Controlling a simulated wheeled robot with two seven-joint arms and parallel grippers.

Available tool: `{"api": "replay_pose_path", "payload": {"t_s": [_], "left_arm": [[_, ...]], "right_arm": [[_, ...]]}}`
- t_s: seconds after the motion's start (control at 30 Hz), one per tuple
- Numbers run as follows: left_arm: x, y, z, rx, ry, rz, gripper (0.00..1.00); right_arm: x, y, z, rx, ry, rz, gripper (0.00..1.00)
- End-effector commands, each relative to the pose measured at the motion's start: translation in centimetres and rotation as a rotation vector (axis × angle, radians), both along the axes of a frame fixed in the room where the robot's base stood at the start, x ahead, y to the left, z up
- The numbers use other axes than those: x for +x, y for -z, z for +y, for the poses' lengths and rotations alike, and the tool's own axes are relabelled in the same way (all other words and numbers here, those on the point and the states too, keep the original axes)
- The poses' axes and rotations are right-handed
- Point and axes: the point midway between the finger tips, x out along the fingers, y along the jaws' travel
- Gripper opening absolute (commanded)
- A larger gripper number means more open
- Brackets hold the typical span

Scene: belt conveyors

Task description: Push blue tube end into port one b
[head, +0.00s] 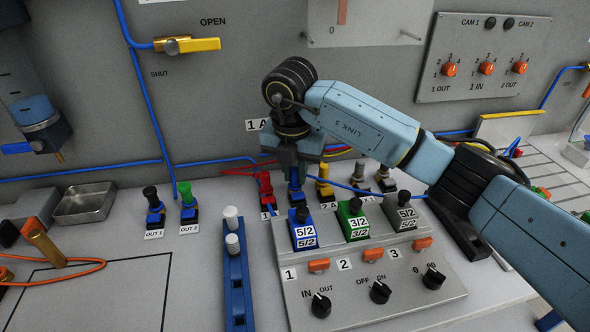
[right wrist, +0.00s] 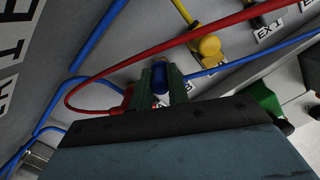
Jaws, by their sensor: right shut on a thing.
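My right gripper (head: 293,178) points down over the row of ports behind the valve block. In the right wrist view its two green fingers (right wrist: 161,88) are shut on the blue tube end (right wrist: 160,78). The blue tube (right wrist: 208,72) runs off to the right from there; it also shows in the head view (head: 345,186). Port one b (head: 297,197) seems to be the blue fitting directly under the fingers, its label mostly hidden. Whether the tube end is seated in it or just above, I cannot tell. My left gripper is out of view.
A red fitting (head: 265,184) with a red tube stands close to the left of the fingers. A yellow fitting (head: 324,182) stands to the right. The valve block (head: 357,225) with several knobs is in front. A blue rail (head: 237,278) stands at front left.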

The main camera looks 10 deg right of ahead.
Motion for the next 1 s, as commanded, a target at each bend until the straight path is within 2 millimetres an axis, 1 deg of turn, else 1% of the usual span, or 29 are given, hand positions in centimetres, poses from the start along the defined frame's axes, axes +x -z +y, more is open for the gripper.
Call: {"api": "replay_pose_path", "payload": {"t_s": [0.4,0.43,0.6,0.63,0.8,0.83,0.93,0.97,1.0], "left_arm": [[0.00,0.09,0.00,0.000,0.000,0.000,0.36],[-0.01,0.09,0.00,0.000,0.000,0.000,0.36],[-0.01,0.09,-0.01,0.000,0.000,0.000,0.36],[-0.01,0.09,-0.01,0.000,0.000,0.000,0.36],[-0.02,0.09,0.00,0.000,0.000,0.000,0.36],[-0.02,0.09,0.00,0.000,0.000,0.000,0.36],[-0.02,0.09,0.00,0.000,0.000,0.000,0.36],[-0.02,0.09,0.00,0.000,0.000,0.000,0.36],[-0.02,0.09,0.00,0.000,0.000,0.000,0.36]], "right_arm": [[-0.06,0.37,-0.02,-0.002,0.000,0.003,0.00],[-0.06,0.37,-0.02,-0.001,0.000,0.004,0.18],[-0.05,0.34,-0.01,-0.001,0.000,0.003,0.40],[-0.05,0.32,-0.02,-0.001,0.000,0.003,0.42],[-0.03,0.27,0.00,0.000,0.000,0.001,0.42],[-0.02,0.27,-0.01,0.000,0.000,0.001,0.45],[-0.03,0.25,-0.01,0.000,0.000,0.001,0.58],[-0.02,0.25,0.00,0.000,0.000,0.001,0.60],[-0.02,0.24,0.00,0.000,0.000,0.001,0.60]]}}
